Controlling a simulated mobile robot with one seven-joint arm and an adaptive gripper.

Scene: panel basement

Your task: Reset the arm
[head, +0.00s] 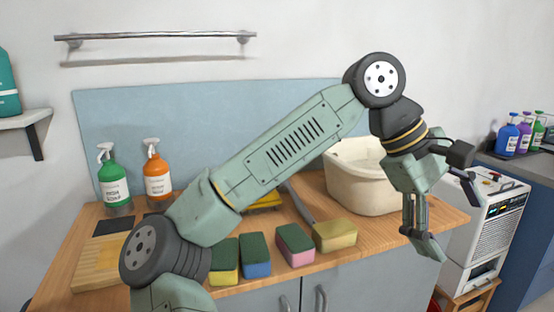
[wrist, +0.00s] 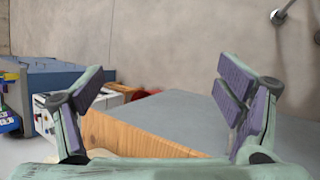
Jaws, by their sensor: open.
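My gripper (head: 424,232) hangs at the right end of the wooden counter (head: 385,238), in front of the cream basin (head: 360,188). In the wrist view my gripper (wrist: 160,110) has its two fingers wide apart with nothing between them. Beyond the fingers that view shows the counter's wooden edge (wrist: 135,135), a grey cabinet face (wrist: 185,115) and the floor. My arm stretches from the lower left up to a raised elbow joint and then down to the gripper. It hides part of the counter and the basin.
Several sponges, one a pink sponge (head: 295,245), lie along the counter's front. A green bottle (head: 114,180) and an orange bottle (head: 157,176) stand at the back left. A white machine (head: 490,225) stands right of the counter. A metal rail (head: 155,37) is on the wall.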

